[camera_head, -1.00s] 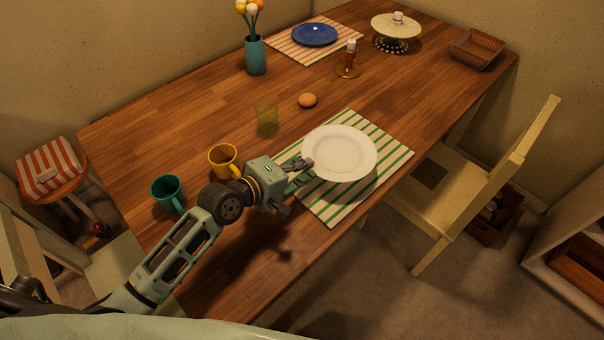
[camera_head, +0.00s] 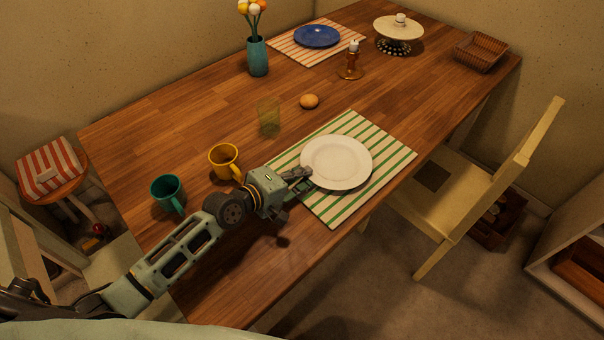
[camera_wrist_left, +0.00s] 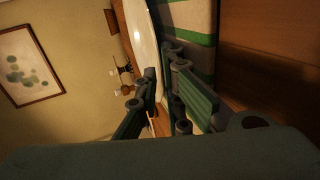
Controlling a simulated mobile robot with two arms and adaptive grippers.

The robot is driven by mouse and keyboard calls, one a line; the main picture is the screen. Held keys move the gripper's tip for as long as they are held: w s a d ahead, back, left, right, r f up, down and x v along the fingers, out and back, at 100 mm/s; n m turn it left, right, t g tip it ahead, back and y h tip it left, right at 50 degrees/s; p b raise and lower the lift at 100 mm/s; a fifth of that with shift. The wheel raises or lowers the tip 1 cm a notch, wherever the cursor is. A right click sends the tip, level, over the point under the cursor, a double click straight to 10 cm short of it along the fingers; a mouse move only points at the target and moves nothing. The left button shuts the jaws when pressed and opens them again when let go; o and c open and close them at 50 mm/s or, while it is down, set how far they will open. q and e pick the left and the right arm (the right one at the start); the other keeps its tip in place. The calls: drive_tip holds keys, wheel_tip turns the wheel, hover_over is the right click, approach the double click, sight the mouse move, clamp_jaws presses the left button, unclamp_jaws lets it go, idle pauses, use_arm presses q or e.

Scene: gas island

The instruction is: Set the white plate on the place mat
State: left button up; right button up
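The white plate (camera_head: 337,163) lies level over the green-and-white striped place mat (camera_head: 391,156), within its middle part. It looks to be resting on the mat or just above it; only a thin shadow shows at its rim. My left gripper (camera_head: 302,178) is at the plate's left rim, its fingers closed on it. In the left wrist view the plate (camera_wrist_left: 143,38) shows nearly edge-on, its rim running down between the two fingers (camera_wrist_left: 163,78). The striped mat (camera_wrist_left: 192,18) shows to the right there. My right gripper is not in view.
A yellow mug (camera_head: 223,160), a teal mug (camera_head: 167,192) and an amber glass (camera_head: 268,118) stand left of the mat. A small round brown item (camera_head: 309,102) lies behind the plate. A chair (camera_head: 452,190) stands at the table's right side.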

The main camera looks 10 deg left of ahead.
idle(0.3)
use_arm(q)
drive_tip(key=shift+r, duration=0.2)
drive_tip(key=v, duration=1)
drive_tip(key=shift+s+a, duration=0.2)
drive_tip(key=shift+s, duration=0.15)
drive_tip(key=shift+s+a+r, duration=0.3)
drive_tip(key=shift+s+a, duration=0.05)
drive_tip(key=shift+s, duration=0.1)
